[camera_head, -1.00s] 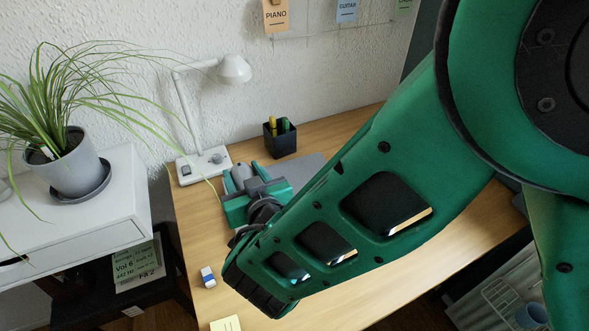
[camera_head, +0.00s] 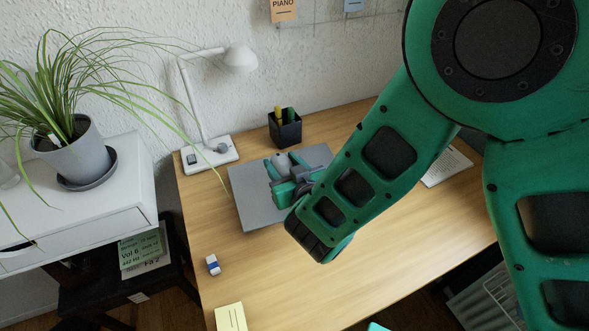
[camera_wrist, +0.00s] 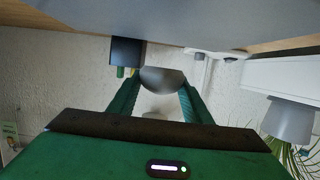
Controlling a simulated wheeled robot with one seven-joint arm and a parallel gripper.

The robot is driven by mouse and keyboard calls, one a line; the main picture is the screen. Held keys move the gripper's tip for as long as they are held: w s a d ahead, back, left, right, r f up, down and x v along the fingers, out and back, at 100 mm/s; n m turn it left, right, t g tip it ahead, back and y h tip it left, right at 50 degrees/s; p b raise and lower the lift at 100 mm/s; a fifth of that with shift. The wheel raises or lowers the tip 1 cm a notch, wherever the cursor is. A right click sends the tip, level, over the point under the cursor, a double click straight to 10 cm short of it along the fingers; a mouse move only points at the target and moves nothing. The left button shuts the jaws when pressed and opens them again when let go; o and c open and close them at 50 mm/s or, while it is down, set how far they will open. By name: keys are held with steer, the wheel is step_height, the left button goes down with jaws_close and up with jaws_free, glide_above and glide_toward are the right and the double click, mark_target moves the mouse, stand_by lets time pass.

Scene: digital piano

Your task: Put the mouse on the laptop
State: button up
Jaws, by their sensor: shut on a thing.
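The laptop (camera_head: 247,202) is a flat grey slab, closed, lying on the desk below the lamp. My gripper (camera_head: 285,162) is over the laptop's middle and shut on the mouse (camera_head: 281,165). The mouse is grey and rounded, held between the two green fingers; it also shows in the wrist view (camera_wrist: 162,79). That view is upside down, with the laptop's grey surface (camera_wrist: 170,20) along the top and a gap between it and the mouse. The mouse appears held a little above the laptop. My wrist and forearm hide part of the laptop's right side.
A white lamp (camera_head: 210,152) stands behind left of the laptop, and a black pen cup (camera_head: 285,131) behind it. An eraser (camera_head: 213,265), yellow notes (camera_head: 231,318) and a paper sheet (camera_head: 446,166) lie on the desk.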

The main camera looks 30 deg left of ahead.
steer(key=shift+w+d+f, duration=0.3)
steer(key=shift+w+f, duration=0.1)
steer(key=shift+w, duration=0.15)
steer(key=shift+w+d+f, duration=0.25)
steer(key=shift+w+f, duration=0.1)
steer(key=shift+w, duration=0.2)
steer(key=shift+f, duration=1.9)
steer(key=shift+f, duration=0.2)
steer(key=o, duration=1.2)
steer(key=shift+r, duration=0.1)
